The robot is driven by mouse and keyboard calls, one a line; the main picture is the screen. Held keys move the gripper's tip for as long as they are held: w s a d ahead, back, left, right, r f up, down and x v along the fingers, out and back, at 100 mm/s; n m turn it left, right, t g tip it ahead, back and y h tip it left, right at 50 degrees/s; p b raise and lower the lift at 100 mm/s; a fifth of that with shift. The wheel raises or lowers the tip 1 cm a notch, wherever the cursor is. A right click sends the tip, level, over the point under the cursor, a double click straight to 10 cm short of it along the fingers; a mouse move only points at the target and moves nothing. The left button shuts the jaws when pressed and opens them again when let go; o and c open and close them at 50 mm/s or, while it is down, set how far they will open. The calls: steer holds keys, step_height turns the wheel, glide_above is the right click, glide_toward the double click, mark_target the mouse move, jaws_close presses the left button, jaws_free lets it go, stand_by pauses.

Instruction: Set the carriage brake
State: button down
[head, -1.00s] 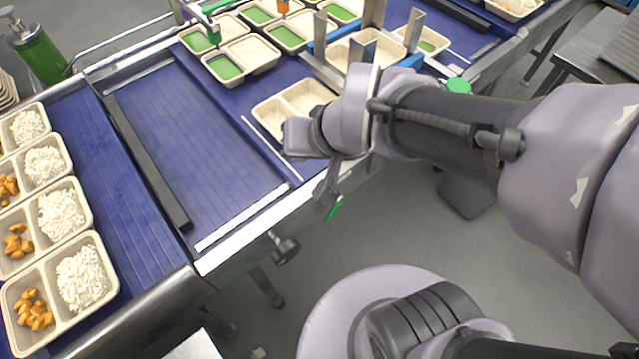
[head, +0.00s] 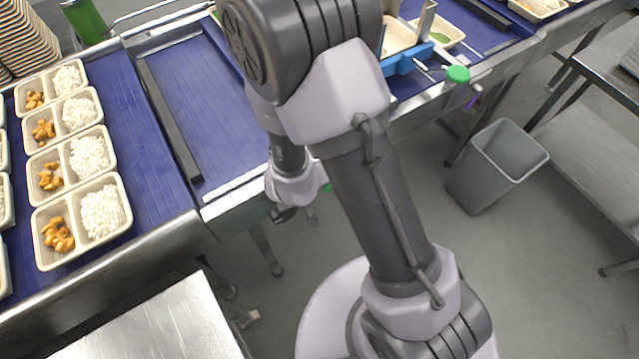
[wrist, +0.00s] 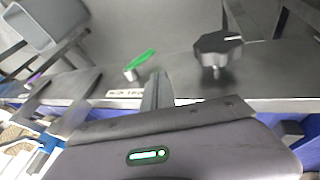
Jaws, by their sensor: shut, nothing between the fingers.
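A lever with a green handle (wrist: 140,60) sticks out from the conveyor's side rail in the wrist view, with a small printed label (wrist: 125,92) beside its base. I take it to be the carriage brake; the label is too blurred to read. In the head view only a bit of green (head: 327,187) shows beside my wrist. My gripper (wrist: 157,88) is shut and empty, close beside the lever, with a visible gap to the handle. In the head view my arm hides the gripper and most of the lever.
A black knob (wrist: 218,48) sits on the same rail. Blue conveyor (head: 205,95) carries trays of rice and orange pieces (head: 85,215) at left. A grey bin (head: 495,165) and steel table stand right. Floor between is open.

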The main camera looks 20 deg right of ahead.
steer(key=d+b+x, duration=0.2)
steer(key=b+x, duration=0.4)
steer(key=x, duration=0.6)
steer(key=shift+d+b, duration=0.25)
steer(key=shift+b, duration=0.15)
steer(key=shift+f+h+p, duration=0.3)
steer(key=shift+h+p, duration=0.2)
steer(key=shift+h, duration=0.1)
steer(key=shift+t+h, duration=0.4)
steer(key=shift+h, duration=0.2)
steer(key=shift+w+d+f+p, duration=0.2)
steer(key=shift+d+f+p, duration=0.05)
steer(key=shift+d+f, duration=0.45)
steer(key=shift+w+d+f+p, duration=0.15)
steer(key=shift+d+f+p, duration=0.05)
steer(key=shift+d+f, duration=0.45)
steer(key=shift+w+d+f+p, duration=0.25)
steer(key=shift+d+f, duration=0.35)
steer(key=shift+f, duration=0.15)
